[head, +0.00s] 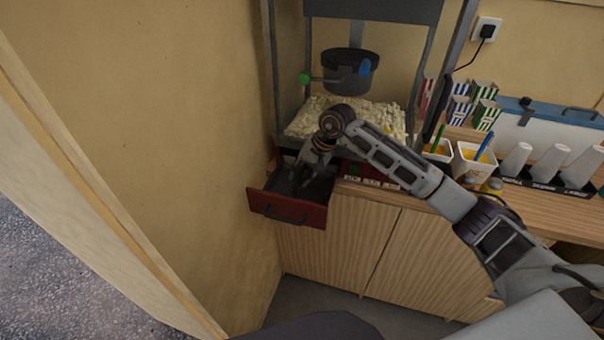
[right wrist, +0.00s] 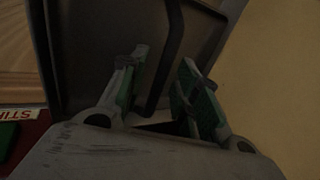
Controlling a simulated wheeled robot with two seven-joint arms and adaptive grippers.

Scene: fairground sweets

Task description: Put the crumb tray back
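The crumb tray (head: 263,203) has a red front with a dark handle (head: 283,216) and sticks out below the popcorn machine. Its dark inside also shows in the right wrist view (right wrist: 82,45). My right gripper (head: 304,182) points down over the tray's inside, behind the red front. In the right wrist view its two fingers (right wrist: 158,88) stand apart. A dark curved bar (right wrist: 172,55) shows between or beyond them; I cannot tell what it is or whether they touch it. My left gripper is not in view.
The popcorn machine (head: 345,118) holds popcorn and a hanging kettle (head: 350,72) above the tray. The wall (head: 220,150) stands close at the left. Tubs (head: 472,162), striped boxes (head: 460,105) and cups (head: 550,162) stand on the counter at the right. The floor before the cabinet is clear.

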